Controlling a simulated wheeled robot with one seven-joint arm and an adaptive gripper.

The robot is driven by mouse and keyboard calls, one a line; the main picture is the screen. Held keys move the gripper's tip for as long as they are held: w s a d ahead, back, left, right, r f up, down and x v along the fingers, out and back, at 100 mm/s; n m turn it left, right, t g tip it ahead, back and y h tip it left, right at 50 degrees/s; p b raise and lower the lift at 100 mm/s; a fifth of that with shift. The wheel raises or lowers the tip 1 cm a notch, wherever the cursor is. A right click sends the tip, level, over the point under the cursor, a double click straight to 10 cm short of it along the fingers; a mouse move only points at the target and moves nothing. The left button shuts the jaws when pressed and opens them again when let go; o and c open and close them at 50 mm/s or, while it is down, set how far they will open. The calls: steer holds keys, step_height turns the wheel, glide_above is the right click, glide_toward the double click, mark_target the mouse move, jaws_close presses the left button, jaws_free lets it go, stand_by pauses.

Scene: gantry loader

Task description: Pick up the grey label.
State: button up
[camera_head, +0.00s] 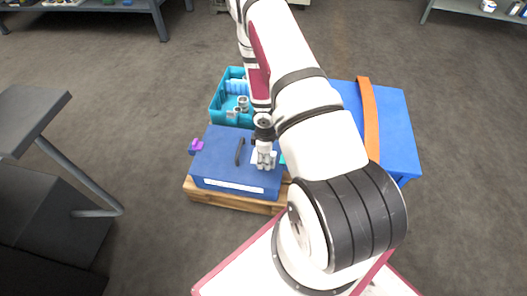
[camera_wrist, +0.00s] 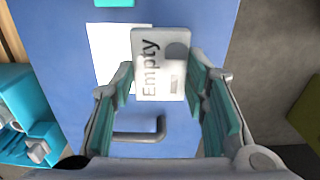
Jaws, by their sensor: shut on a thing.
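The grey label (camera_wrist: 160,62) is a small pale plate with the word "Empty" on it, in the middle of the wrist view. My gripper (camera_wrist: 162,84) has its teal-padded fingers on either side of the label and is shut on it. In the head view my gripper (camera_head: 264,161) is over the top of a blue box (camera_head: 212,160). The label cannot be made out clearly in the head view. I cannot tell how far it is above the box.
A dark handle (camera_head: 239,152) and a white sheet (camera_wrist: 106,48) are on the blue box. The box rests on a wooden pallet (camera_head: 235,202). A teal bin (camera_head: 216,108) with parts stands behind it. A blue table (camera_head: 397,130) with an orange strip (camera_head: 370,118) is at right.

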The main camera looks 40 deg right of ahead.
steer(key=s+a+r+p, duration=0.4)
steer(key=s+a+r, duration=0.1)
steer(key=s, duration=0.4)
steer(key=shift+a, duration=0.4)
stand_by(0.6)
steer(key=shift+r, duration=0.1)
stand_by(0.4)
